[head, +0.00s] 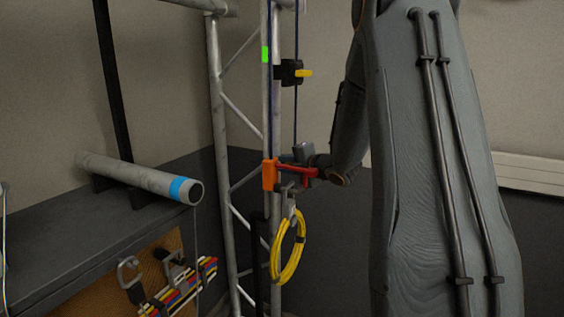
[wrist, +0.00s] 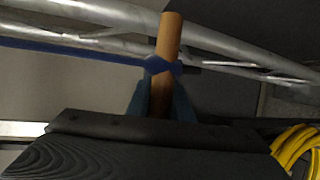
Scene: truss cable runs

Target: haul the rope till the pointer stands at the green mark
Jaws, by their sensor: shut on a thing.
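The green mark (head: 265,54) is on the upright pale rail of the truss. The orange pointer (head: 269,174) stands well below it on the same rail. The dark blue rope (head: 296,112) runs down from a black clamp with a yellow lever (head: 303,73) to my gripper (head: 302,156). In the wrist view, my gripper (wrist: 161,98) is shut on an orange-brown handle (wrist: 168,40), with its bluish fingers on either side. The blue rope (wrist: 75,50) meets the handle just beyond the fingertips. In the head view, the handle cannot be made out clearly.
A red part (head: 298,171) lies beside the pointer, close to my gripper. A yellow cable coil (head: 288,248) hangs just below. The metal truss (head: 216,90) stands behind. At left, a grey tube with a blue band (head: 140,178) lies on a dark bench (head: 70,235).

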